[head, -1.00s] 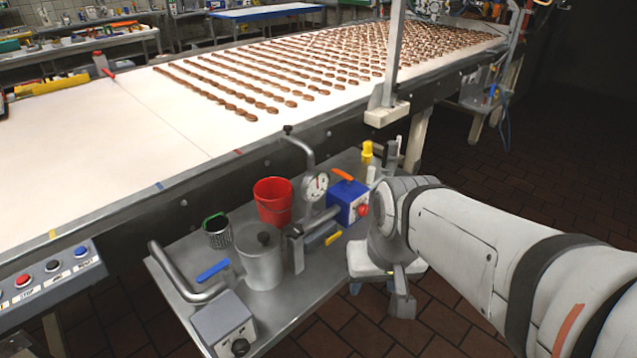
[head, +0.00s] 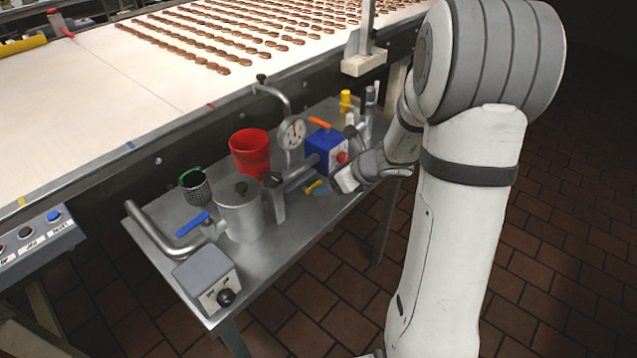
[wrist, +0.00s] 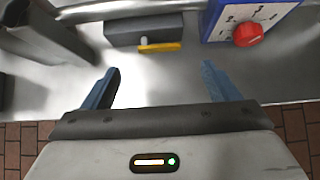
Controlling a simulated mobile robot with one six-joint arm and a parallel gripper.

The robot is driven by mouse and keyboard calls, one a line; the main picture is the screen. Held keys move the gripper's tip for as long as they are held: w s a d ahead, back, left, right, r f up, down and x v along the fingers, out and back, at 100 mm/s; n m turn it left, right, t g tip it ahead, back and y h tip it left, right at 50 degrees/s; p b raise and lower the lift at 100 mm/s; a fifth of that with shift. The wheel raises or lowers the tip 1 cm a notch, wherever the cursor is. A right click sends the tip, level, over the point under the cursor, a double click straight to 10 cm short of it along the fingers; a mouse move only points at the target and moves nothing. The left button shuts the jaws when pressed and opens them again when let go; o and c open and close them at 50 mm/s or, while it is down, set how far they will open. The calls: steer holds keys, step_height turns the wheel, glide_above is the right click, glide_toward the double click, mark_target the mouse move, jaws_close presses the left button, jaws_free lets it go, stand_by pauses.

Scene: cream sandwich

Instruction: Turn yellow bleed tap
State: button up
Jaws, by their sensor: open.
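The yellow bleed tap (wrist: 160,47) is a small flat yellow handle on a short pale stem at a grey block (wrist: 135,30). In the wrist view it lies crosswise, beyond my fingertips and roughly between their lines. My gripper (wrist: 158,80) is open and empty, with its two blue-grey fingers well apart. In the head view the tap (head: 313,186) shows at the table's front side, just left of my gripper (head: 335,188). The fingers are apart from the tap in the wrist view. The fingertips are hard to make out in the head view.
A blue box with a red knob (wrist: 249,34) stands right of the tap. A grey lever (head: 276,196), a pressure gauge (head: 292,131), a red bucket (head: 250,155) and a metal pot (head: 240,210) stand left. The metal table (head: 300,240) has bare room in front.

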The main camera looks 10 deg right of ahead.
mark_target(315, 186)
steer(key=b+x, duration=0.1)
steer(key=x, duration=0.6)
steer(key=shift+r, duration=0.1)
steer(key=shift+s, duration=0.1)
steer(key=shift+c, duration=0.5)
